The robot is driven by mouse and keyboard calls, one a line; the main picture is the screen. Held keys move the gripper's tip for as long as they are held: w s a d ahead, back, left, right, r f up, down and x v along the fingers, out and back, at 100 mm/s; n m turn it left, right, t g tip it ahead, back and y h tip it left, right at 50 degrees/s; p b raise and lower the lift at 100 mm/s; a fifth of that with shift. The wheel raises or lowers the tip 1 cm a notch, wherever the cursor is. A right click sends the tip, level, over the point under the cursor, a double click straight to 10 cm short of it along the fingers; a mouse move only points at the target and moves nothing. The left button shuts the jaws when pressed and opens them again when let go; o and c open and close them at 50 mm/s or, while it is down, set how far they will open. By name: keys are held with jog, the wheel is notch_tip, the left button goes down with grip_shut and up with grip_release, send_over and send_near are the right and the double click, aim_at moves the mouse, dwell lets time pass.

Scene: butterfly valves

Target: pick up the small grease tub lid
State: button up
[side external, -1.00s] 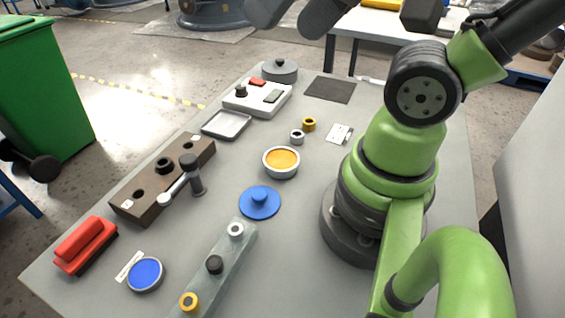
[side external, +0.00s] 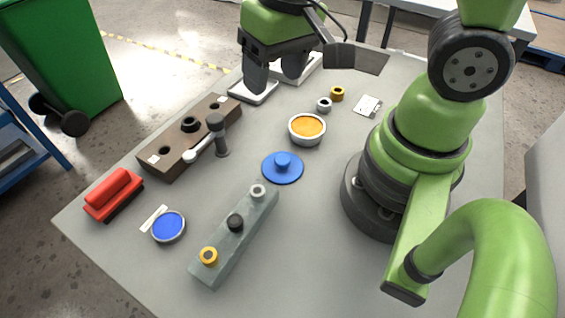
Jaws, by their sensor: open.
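A flat blue round lid with a central knob (side external: 283,166) lies on the grey bench, knob up. A round light-rimmed tub of orange grease (side external: 307,129) stands open just behind it, apart from the lid. My gripper (side external: 276,82) is at the back of the bench, well behind the lid and tub, with its dark fingers pointing down. The fingers are spread apart with nothing seen between them. They partly hide the pale tray (side external: 252,93) and the light box behind it.
A grey strip with rings (side external: 235,222) lies in front of the lid. A brown block with holes and a grey-handled tool (side external: 217,135) stand left. A red brush (side external: 113,194) and a blue-faced round dish (side external: 168,226) are front left. Small rings (side external: 337,94) lie behind the tub.

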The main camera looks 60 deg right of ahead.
jog(key=f, duration=0.2)
jog(key=f+g, duration=0.1)
jog(key=f, duration=0.2)
jog(key=f+g, duration=0.1)
jog(key=f, duration=0.2)
jog(key=shift+s+a+n+h, duration=0.3)
jog(key=shift+s+a, duration=0.05)
jog(key=shift+s, duration=0.05)
send_over(282, 159)
jog(key=f, duration=0.4)
jog(key=shift+w+a+f, duration=0.1)
jog(key=shift+w+a, duration=0.05)
jog(key=shift+a, duration=0.1)
jog(key=shift+s+d+f, duration=0.1)
jog(key=shift+d+f, duration=0.05)
jog(key=shift+f, duration=1.2)
jog(key=shift+s+d+f, duration=0.1)
jog(key=shift+d+f, duration=0.05)
jog(key=shift+f, duration=1.15)
jog(key=c, duration=1)
